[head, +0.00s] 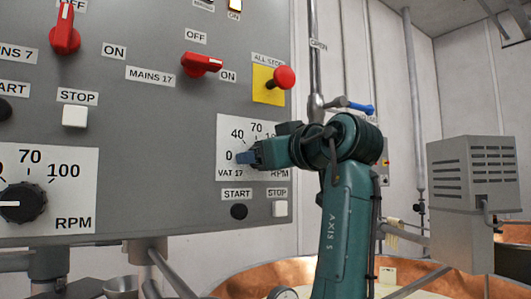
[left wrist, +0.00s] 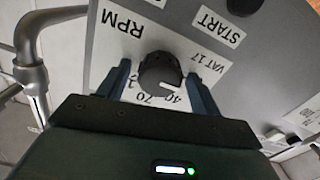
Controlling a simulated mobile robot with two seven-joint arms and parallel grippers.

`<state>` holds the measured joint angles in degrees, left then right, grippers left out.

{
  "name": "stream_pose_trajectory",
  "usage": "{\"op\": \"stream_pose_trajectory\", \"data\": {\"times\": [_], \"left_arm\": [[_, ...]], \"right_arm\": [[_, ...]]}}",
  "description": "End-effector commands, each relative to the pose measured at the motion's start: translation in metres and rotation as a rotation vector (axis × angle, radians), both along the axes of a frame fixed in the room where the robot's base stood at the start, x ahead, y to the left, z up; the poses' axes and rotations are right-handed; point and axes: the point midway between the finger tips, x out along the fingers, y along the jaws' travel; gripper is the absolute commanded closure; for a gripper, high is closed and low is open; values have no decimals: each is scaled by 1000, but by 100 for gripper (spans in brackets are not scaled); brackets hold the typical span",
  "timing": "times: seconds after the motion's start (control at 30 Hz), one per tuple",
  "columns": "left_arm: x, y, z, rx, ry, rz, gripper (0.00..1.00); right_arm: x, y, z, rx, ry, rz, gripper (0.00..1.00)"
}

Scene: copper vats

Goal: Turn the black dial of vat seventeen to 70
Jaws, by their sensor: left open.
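The black dial (left wrist: 160,74) of vat seventeen shows in the left wrist view on its white scale plate (head: 228,130). Its white pointer mark lies on the side towards 40, away from 70; I cannot read the exact value. My left gripper (head: 246,157) is at the plate, and in the left wrist view its fingers (left wrist: 160,88) stand open on either side of the dial. Whether they touch it I cannot tell. In the head view the gripper hides the dial, and in the wrist view a finger hides the 0. My right gripper is not in view.
Below the plate are a black START button (head: 239,211) and a white STOP button (head: 280,209). Above are the red MAINS 17 switch (head: 202,64) and a red all-stop knob (head: 285,77). Another black dial (head: 22,202) is at left. A copper vat (head: 250,281) stands below.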

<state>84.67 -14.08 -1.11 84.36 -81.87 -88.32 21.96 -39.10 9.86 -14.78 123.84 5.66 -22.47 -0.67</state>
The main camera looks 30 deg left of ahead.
Motion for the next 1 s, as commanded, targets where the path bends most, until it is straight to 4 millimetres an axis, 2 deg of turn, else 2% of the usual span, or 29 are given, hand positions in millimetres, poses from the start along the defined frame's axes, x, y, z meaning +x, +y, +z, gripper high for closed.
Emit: {"op": "stream_pose_trajectory", "data": {"times": [0.27, 0.8, 1.0], "left_arm": [[1, 1, 0, 0, 1, 0, 36], [0, 1, 0, 0, 1, 0, 80], [0, 1, 0, 5, 13, 0, 80]], "right_arm": [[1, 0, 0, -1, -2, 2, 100], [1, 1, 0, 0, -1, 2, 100], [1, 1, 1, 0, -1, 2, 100]]}}
